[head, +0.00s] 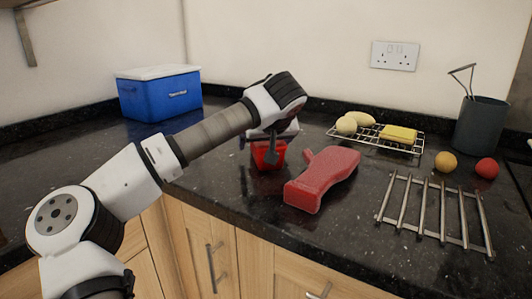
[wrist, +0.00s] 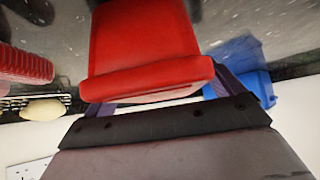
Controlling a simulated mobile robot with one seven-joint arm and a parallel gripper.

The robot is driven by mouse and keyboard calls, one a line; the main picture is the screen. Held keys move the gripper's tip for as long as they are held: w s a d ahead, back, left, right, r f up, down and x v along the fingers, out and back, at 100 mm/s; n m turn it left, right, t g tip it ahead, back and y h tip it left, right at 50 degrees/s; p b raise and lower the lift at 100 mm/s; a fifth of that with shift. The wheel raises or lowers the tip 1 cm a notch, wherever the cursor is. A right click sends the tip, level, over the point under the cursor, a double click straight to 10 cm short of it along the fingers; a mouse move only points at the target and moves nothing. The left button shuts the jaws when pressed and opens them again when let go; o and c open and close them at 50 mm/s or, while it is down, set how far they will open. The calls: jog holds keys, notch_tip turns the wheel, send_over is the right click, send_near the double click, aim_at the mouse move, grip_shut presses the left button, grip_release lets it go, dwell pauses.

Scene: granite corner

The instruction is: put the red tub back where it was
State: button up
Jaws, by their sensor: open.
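The red tub (head: 264,163) stands on the dark granite worktop in the middle of the head view. My gripper (head: 271,149) is directly above and around its top, pointing down. In the wrist view the tub (wrist: 145,45) fills the upper middle, close in front of the gripper body. Parts of my fingers show on either side of the tub there, with their tips hidden. The jaws are open, and I cannot tell whether either finger touches the tub.
A red bottle-shaped object (head: 322,180) lies just right of the tub. A blue cooler box (head: 160,95) stands at the back left. A wire rack (head: 373,141) holds a yellow sponge (head: 399,134). A metal rack (head: 433,211) lies at front right. Open worktop lies left of the tub.

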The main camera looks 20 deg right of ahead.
jog(key=shift+w+f, duration=0.1)
jog(key=c, duration=1.2)
jog(key=shift+c, duration=0.8)
